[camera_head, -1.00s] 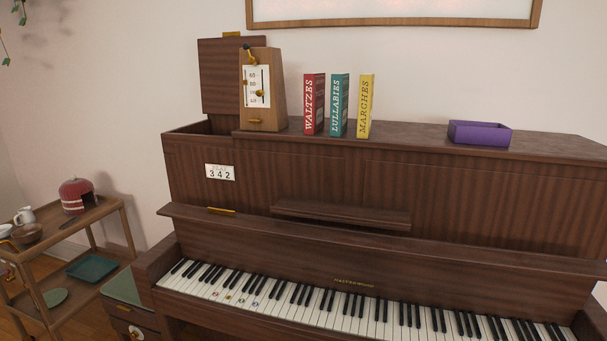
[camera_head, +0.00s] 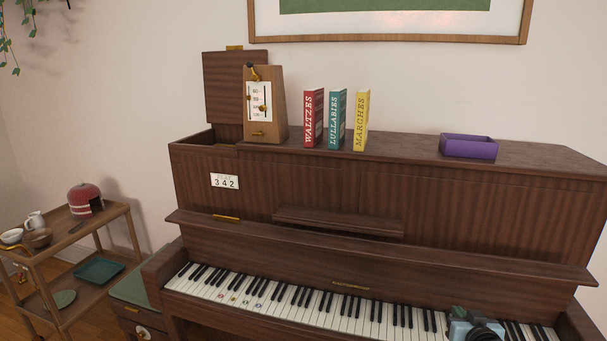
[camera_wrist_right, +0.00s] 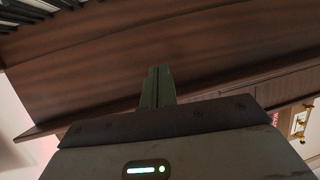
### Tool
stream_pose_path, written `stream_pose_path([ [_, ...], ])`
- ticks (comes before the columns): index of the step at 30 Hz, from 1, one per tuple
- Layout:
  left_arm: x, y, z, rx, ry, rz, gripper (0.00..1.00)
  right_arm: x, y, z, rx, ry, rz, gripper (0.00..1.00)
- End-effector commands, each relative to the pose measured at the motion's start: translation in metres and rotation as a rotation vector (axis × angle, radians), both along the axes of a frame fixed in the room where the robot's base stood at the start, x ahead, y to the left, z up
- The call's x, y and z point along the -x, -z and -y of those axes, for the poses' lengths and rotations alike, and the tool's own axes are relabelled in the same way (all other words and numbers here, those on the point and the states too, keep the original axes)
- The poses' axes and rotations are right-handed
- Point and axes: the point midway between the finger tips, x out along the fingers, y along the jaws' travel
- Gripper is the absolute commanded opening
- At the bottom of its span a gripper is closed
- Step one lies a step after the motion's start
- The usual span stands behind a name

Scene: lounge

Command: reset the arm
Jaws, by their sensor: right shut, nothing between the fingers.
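My right gripper (camera_head: 464,320) shows at the lower right of the head view, in front of the right part of the piano keys (camera_head: 375,313). In the right wrist view its two fingers (camera_wrist_right: 157,84) are together with nothing between them, and dark brown piano wood lies behind them. My left gripper is in neither view.
The upright piano (camera_head: 440,218) fills the middle. On its top stand a wooden metronome (camera_head: 277,108), red (camera_head: 313,117), teal (camera_head: 337,117) and yellow (camera_head: 361,117) books, and a purple tray (camera_head: 469,147). A wooden cart (camera_head: 131,232) stands at left.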

Motion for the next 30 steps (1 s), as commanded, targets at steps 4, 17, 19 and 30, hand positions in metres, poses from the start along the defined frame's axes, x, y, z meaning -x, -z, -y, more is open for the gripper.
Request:
stream_pose_path([
  [4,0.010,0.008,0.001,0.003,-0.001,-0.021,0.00,-0.002,-0.007,0.001,0.206,-0.057,0.015,0.00],
  [17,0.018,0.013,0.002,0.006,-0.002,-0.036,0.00,0.061,0.062,-0.040,0.348,-0.175,-0.063,0.00],
  [19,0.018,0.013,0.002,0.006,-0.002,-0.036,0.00,0.082,0.081,-0.051,0.332,-0.194,-0.090,0.00],
  [30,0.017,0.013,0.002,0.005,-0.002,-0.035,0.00,0.255,0.177,-0.125,0.192,-0.291,-0.276,0.00],
])
